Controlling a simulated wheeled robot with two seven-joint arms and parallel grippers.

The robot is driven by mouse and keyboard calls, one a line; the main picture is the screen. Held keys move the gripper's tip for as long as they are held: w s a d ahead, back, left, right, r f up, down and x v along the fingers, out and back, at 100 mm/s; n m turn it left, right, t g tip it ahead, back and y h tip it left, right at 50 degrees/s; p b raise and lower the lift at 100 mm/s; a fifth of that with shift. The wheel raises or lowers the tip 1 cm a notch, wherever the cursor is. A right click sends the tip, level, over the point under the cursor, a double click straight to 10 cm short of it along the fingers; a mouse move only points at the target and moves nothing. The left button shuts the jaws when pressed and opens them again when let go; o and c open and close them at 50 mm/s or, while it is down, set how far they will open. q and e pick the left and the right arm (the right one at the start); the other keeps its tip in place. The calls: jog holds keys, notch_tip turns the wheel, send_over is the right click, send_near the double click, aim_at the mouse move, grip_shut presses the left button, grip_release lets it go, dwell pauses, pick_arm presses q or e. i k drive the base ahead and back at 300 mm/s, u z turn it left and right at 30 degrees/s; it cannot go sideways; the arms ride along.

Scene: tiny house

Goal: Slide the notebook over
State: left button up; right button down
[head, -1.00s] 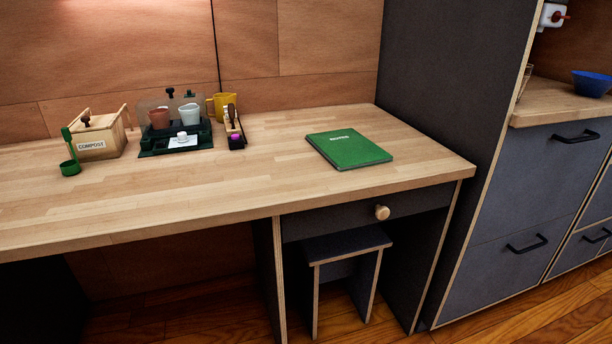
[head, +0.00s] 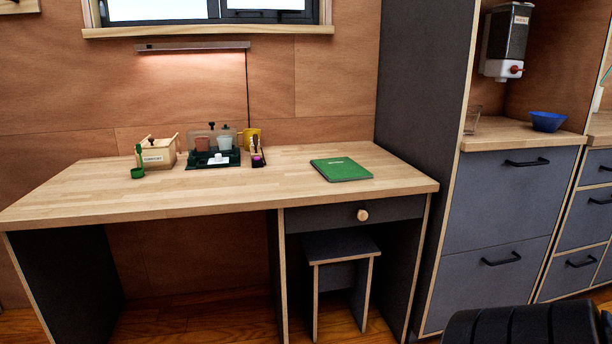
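The green notebook (head: 340,169) lies flat and closed on the right part of the wooden desk (head: 230,189), set back from the front edge. Bare desk surrounds it. A black part of my own body shows at the bottom right of the head view. Neither of my grippers is in view, and nothing touches the notebook.
A compost box (head: 158,153), green scoop (head: 137,172), dark tray (head: 202,164) with cups, yellow mug (head: 250,137) and small organizer (head: 257,158) stand left of the notebook. A stool (head: 341,249) is under the drawer (head: 352,214). A tall dark panel (head: 420,120) borders the desk's right.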

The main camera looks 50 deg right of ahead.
aim_at(339, 170)
jog(key=z, duration=0.15)
jog(key=i, duration=1.25)
jog(key=z, duration=0.7)
